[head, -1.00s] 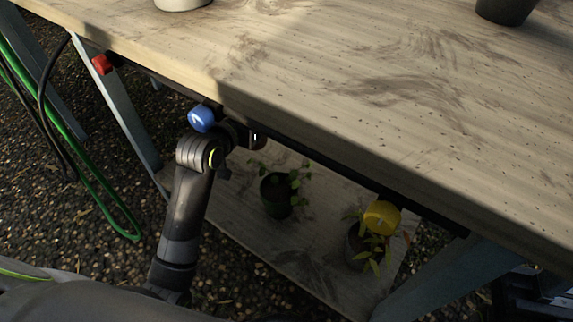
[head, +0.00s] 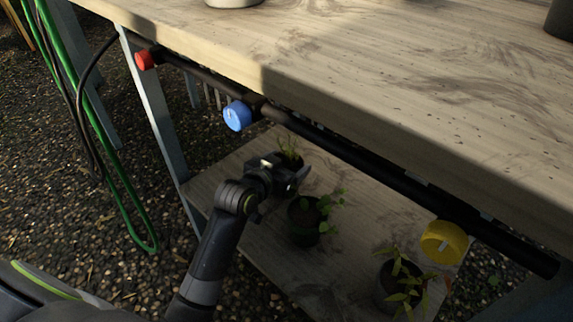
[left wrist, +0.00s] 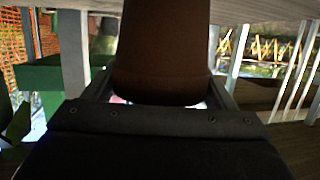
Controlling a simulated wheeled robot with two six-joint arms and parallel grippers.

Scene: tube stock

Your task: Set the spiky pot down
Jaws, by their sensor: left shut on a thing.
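The spiky pot, a small dark pot with thin upright leaves (head: 289,150), is at the lower shelf (head: 235,185) under the bench. My left gripper (head: 297,178) is shut on it, reaching in below the bench edge. In the left wrist view the pot's brown wall (left wrist: 163,50) fills the space between the fingers. The arm hides part of the pot in the head view. I cannot tell whether its base touches the shelf. My right gripper is not in view.
A leafy plant in a dark green pot (head: 304,222) stands close in front of the gripper. Another potted plant (head: 395,285) stands further right, below a yellow knob (head: 444,242). A blue knob (head: 237,116) and a red knob (head: 146,60) sit along the bench's front rail.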

